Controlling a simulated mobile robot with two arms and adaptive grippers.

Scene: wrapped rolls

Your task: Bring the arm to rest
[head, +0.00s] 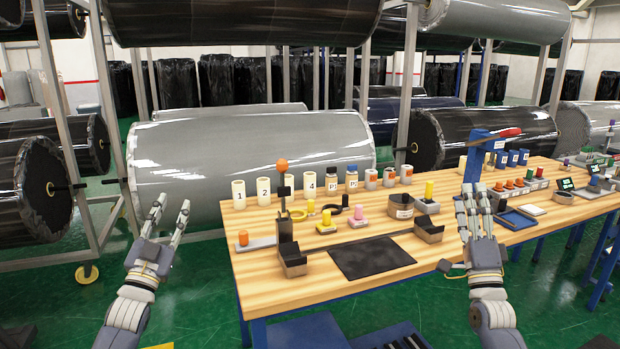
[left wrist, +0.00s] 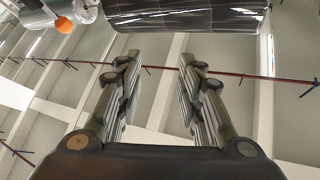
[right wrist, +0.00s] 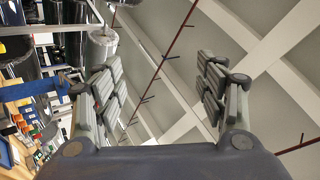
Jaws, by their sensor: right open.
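My left gripper (head: 168,218) is raised to the left of the wooden workbench (head: 290,262), over the green floor. In the left wrist view its fingers (left wrist: 158,75) are spread apart with nothing between them. My right gripper (head: 473,200) is raised in front of the right half of the bench. In the right wrist view its fingers (right wrist: 165,80) are wide apart and empty. Both grippers point upward, and both wrist views look toward the ceiling.
The bench carries a dark mat (head: 372,257), a post with an orange ball (head: 282,166), numbered white cylinders (head: 264,191), a yellow-topped block (head: 427,203) and a blue stand (head: 474,160). Large wrapped rolls (head: 250,160) lie on racks behind.

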